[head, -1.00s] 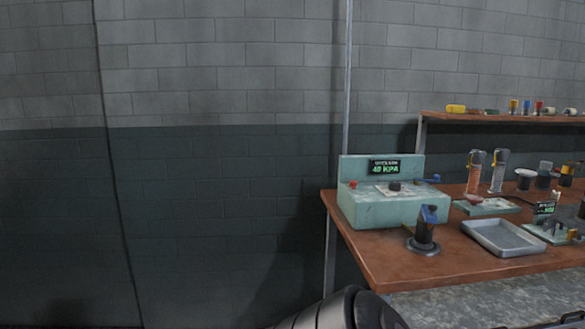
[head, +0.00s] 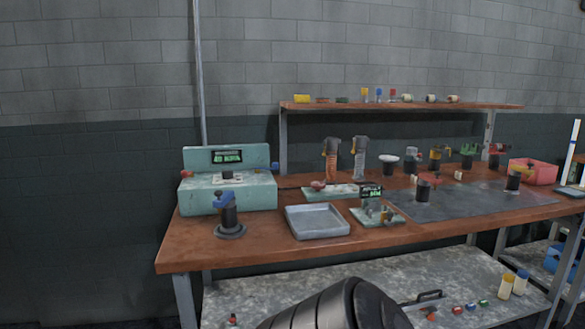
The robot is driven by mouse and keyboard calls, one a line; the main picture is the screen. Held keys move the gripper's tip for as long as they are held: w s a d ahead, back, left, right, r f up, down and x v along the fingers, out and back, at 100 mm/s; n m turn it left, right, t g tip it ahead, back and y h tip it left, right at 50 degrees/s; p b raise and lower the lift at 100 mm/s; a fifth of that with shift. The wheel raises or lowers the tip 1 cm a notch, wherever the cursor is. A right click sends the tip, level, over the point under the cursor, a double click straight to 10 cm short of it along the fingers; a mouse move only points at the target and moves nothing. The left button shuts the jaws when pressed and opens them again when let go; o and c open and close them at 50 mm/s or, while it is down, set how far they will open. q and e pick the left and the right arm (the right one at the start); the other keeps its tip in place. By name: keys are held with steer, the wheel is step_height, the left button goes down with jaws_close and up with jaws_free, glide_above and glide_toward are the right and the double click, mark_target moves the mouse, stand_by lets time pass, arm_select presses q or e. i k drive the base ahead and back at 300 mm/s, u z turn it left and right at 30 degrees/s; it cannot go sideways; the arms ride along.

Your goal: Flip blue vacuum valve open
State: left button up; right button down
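A pale green vacuum box (head: 228,193) with a lit green display (head: 227,156) stands at the left end of the wooden bench. A small blue part (head: 275,166) shows at the box's right side, which looks like the valve handle; its exact position is too small to tell. A black cylinder with a blue top (head: 228,205) stands upright on a round base in front of the box. Neither of my grippers is in view.
A grey metal tray (head: 317,221) lies right of the box. A raised shelf (head: 400,106) runs behind. My dark arm link crosses the lower middle.

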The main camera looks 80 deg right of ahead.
mark_target(275, 166)
steer(key=z, duration=1.8)
steer(key=i, duration=0.1)
